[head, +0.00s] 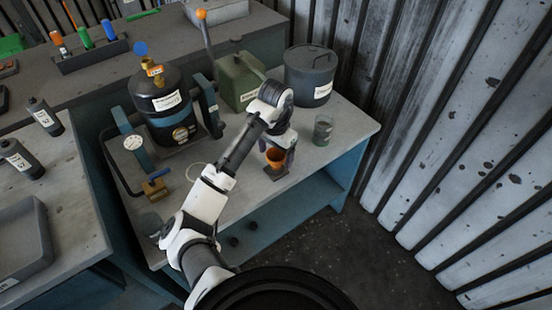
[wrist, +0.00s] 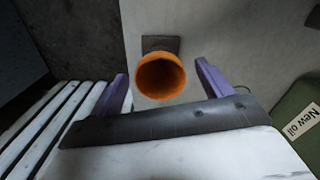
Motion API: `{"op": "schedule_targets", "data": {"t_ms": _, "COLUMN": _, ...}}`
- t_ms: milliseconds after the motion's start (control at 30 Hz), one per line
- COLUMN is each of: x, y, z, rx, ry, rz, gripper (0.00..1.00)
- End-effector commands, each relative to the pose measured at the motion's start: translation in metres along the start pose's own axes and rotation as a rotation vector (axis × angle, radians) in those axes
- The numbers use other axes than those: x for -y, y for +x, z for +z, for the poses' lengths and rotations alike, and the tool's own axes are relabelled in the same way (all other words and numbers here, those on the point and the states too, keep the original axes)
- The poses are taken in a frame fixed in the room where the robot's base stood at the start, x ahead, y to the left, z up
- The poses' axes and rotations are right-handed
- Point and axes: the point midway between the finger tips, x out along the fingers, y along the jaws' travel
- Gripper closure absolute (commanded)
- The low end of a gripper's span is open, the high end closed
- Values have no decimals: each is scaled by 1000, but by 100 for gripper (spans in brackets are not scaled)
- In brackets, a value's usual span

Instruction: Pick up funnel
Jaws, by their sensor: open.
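The orange funnel (head: 275,157) stands on a small dark base (head: 276,172) near the front edge of the workbench. In the wrist view the funnel (wrist: 161,76) shows its round mouth from above, with the dark base (wrist: 160,44) partly behind it. My gripper (wrist: 163,80) is open. Its purple fingers lie to the left and right of the funnel, with a visible gap on each side. In the head view my gripper (head: 284,146) is right at the funnel and partly hidden by my wrist. I cannot tell whether a finger touches it.
A green can (head: 238,80), labelled "New oil" in the wrist view (wrist: 300,122), and a lidded grey pot (head: 310,76) stand behind. A black tank (head: 162,105) with a gauge hose is at left. The bench front (head: 340,160) is clear.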

Motion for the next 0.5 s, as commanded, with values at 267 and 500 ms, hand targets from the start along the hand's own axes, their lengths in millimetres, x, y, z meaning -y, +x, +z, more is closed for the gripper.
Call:
{"op": "schedule_targets", "data": {"t_ms": 267, "x": 0, "y": 29, "z": 0, "rx": 0, "ry": 0, "rz": 0, "gripper": 22}}
{"op": "schedule_targets", "data": {"t_ms": 500, "x": 0, "y": 31, "z": -1, "rx": 0, "ry": 0, "rz": 0, "gripper": 23}}
